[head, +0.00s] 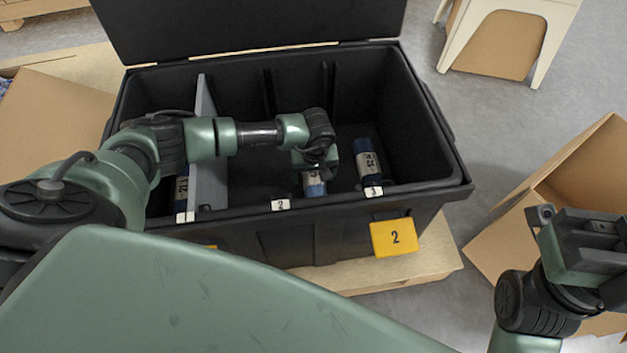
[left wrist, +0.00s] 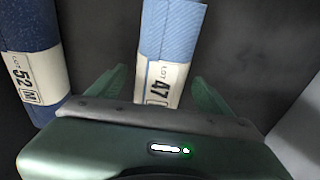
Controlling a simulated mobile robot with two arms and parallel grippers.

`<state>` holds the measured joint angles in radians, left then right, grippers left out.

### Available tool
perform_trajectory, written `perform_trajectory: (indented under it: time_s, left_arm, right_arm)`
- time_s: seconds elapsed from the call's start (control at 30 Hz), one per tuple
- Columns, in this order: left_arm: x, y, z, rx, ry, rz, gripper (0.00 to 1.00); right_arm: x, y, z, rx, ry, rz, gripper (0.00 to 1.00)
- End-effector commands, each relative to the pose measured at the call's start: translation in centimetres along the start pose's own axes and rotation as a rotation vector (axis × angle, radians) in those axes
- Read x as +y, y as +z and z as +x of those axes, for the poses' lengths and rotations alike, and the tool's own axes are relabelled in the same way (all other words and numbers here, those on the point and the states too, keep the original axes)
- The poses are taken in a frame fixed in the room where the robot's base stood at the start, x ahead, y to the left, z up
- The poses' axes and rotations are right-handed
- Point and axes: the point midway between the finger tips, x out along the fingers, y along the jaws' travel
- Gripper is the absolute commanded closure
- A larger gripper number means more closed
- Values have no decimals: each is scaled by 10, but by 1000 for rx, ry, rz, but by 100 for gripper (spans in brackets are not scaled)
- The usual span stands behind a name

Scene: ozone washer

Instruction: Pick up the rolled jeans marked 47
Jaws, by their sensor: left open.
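The rolled jeans marked 47 (left wrist: 172,35) are a light blue roll with a white label band in the left wrist view. They also show in the head view (head: 314,188), partly hidden under my left gripper, low in the middle of the black bin (head: 290,232). My left gripper (head: 316,172) is open above the roll. In the left wrist view its two fingers (left wrist: 160,88) stand on either side of the roll's labelled end. I cannot tell whether they touch it. My right gripper (head: 585,240) is outside the bin at the right, and its jaws are unclear.
Dark blue rolled jeans marked 52 (head: 367,165) stand to the right of roll 47. Another roll (head: 182,188) stands left of the grey divider (head: 208,150). Cardboard boxes (head: 570,180) lie at the right.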

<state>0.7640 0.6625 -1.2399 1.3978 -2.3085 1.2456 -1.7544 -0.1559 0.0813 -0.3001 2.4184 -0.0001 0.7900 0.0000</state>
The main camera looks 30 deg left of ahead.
Motion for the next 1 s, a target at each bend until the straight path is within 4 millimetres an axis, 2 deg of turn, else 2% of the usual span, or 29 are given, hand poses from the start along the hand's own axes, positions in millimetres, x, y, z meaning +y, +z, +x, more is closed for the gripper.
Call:
perform_trajectory:
  time_s: [0.13, 0.17, 0.43, 0.77, 0.93, 1.0]
  left_arm:
    - [0, 0, -1, 0, 0, 0, 20]
    - [0, 0, -1, 0, 0, 0, 23]
    - [0, 0, -1, 0, 0, 0, 98]
    - [1, -1, -4, 1, 2, 0, 100]
    - [1, -4, -19, 2, 3, 0, 100]
    - [1, -6, -31, 3, 3, 1, 100]
  right_arm:
    - [0, 0, 1, -1, 0, 0, 100]
    - [0, 0, 1, -1, 0, 0, 100]
    - [0, 0, 1, -1, 0, 0, 100]
    - [0, 0, 2, 1, 0, 0, 100]
    - [0, -3, 7, 1, 4, 1, 100]
    - [1, -1, -1, -37, 14, 4, 100]
